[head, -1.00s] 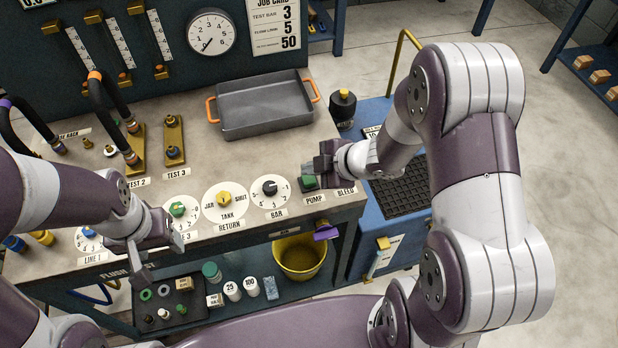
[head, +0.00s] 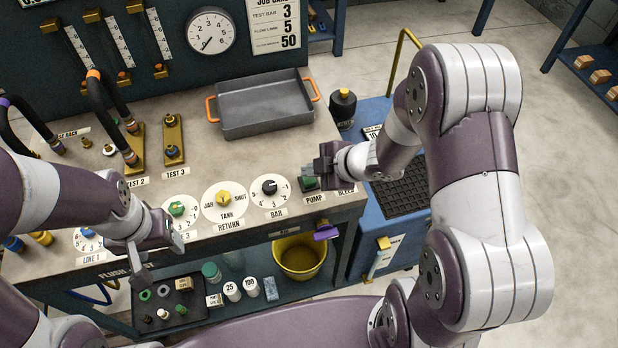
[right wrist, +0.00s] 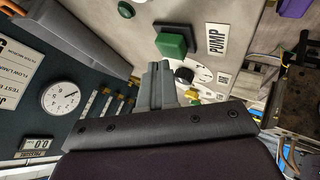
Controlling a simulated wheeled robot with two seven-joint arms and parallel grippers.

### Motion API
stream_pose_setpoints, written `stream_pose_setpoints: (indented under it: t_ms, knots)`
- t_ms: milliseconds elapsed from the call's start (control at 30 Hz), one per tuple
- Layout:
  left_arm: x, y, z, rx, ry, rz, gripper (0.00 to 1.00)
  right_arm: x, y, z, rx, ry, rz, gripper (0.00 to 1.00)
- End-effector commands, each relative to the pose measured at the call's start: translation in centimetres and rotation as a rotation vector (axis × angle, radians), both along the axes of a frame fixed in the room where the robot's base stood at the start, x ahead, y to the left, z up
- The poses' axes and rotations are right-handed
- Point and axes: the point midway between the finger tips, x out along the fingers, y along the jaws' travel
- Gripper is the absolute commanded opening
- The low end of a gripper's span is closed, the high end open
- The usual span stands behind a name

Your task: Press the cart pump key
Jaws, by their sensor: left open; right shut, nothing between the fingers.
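The pump key is a green square button (head: 309,183) above the PUMP label at the bench's front right. It also shows in the right wrist view (right wrist: 172,43), on a dark base beside its PUMP label (right wrist: 216,39). My right gripper (head: 308,170) is shut and empty, close to the key and partly covering it from the head. In the right wrist view its closed fingers (right wrist: 160,72) point toward the key, with a visible gap in the picture; I cannot tell the exact height. My left gripper (head: 142,262) is open and empty in front of the bench's left part.
A black BAR knob (head: 269,187) and a yellow TANK RETURN knob (head: 223,197) sit left of the key. A grey tray (head: 264,104) lies behind. A dark bottle (head: 342,108) and the blue cart (head: 376,112) stand to the right. A yellow bucket (head: 300,258) is below.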

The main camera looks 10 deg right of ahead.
Motion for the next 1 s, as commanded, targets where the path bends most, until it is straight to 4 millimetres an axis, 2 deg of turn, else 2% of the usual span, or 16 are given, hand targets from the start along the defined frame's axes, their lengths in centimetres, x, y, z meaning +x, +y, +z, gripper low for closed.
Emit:
stream_pose_setpoints:
  t_ms: [1000]
  knots:
    - [0.0, 0.0, -0.63, 0.0, 0.0, 0.0, 0.6, 0.01, -0.01, -0.87, 0.0, 0.0, 0.0, 0.0]
